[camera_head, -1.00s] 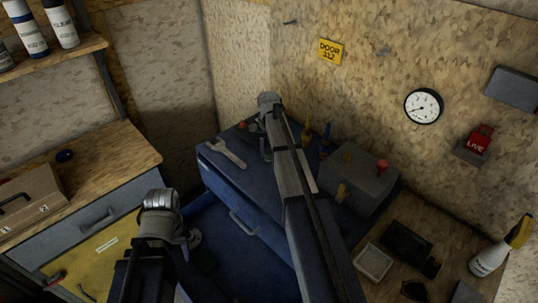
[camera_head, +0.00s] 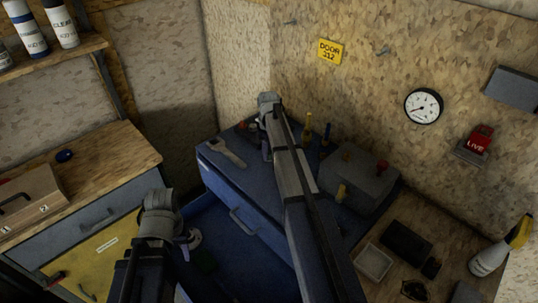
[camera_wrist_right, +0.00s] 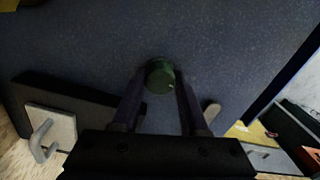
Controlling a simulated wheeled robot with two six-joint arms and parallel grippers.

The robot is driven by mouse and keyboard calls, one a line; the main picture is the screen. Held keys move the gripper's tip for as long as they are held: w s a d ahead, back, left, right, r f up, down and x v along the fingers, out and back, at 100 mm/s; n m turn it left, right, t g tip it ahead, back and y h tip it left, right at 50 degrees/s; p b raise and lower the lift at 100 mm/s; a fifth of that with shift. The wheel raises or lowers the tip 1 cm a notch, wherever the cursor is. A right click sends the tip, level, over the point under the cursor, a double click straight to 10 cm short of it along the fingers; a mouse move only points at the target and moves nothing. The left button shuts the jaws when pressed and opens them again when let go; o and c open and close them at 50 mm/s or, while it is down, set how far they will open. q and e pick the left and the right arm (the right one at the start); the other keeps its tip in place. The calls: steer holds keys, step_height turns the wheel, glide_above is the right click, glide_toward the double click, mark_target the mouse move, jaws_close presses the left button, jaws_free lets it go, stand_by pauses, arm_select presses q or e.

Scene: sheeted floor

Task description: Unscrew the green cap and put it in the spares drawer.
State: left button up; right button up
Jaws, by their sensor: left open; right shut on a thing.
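The green cap (camera_wrist_right: 160,77) is round and dark green, and sits between the fingertips of my right gripper (camera_wrist_right: 161,85) in the right wrist view. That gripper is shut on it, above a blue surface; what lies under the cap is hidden. In the head view my right arm reaches over the blue chest (camera_head: 222,185), and its gripper (camera_head: 266,150) hides the cap. My left gripper (camera_head: 160,198) is open, low at left-centre, away from the chest. A grey drawer (camera_head: 75,230) and the blue chest's front both have handles; I cannot read which one is for spares.
A wrench (camera_head: 226,153) lies on the chest left of my right arm. Yellow-handled tools (camera_head: 308,128) and a grey box (camera_head: 355,178) stand to its right. A white tray (camera_head: 374,262) lies on the right bench.

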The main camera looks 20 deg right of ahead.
mark_target(269, 152)
jaws_close()
steer(key=shift+r, duration=0.15)
steer(key=shift+r+p, duration=2.35)
steer(key=shift+p, duration=0.15)
steer(key=shift+r, duration=0.1)
steer(key=shift+r+p, duration=1.95)
steer(key=shift+p, duration=0.1)
steer(key=shift+f, duration=0.15)
